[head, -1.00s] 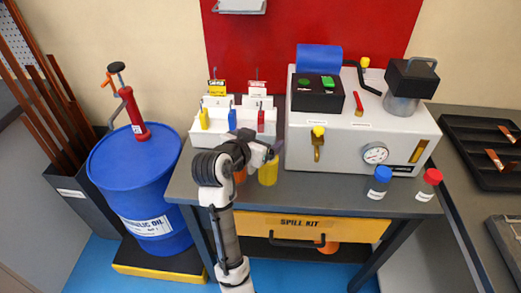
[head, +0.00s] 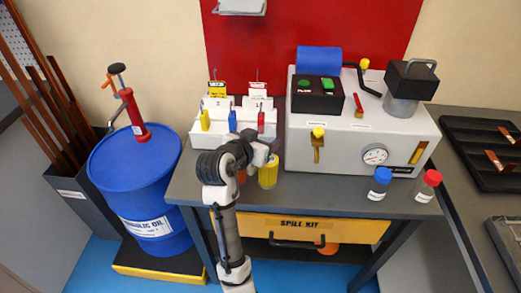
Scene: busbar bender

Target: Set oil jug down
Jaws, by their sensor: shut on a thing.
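A small yellow jug (head: 268,174), which I take to be the oil jug, stands or is held at the left part of the grey bench top (head: 330,195). My gripper (head: 270,151) is at its upper end and shut on it. My wrist hides part of the jug's top. I cannot tell whether its base touches the bench.
A white tray (head: 205,143) with coloured handles stands behind my wrist. The grey machine box (head: 345,140) is close on the right. A blue-capped bottle (head: 379,184) and a red-capped bottle (head: 427,186) stand further right. A blue drum (head: 110,175) is left of the bench.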

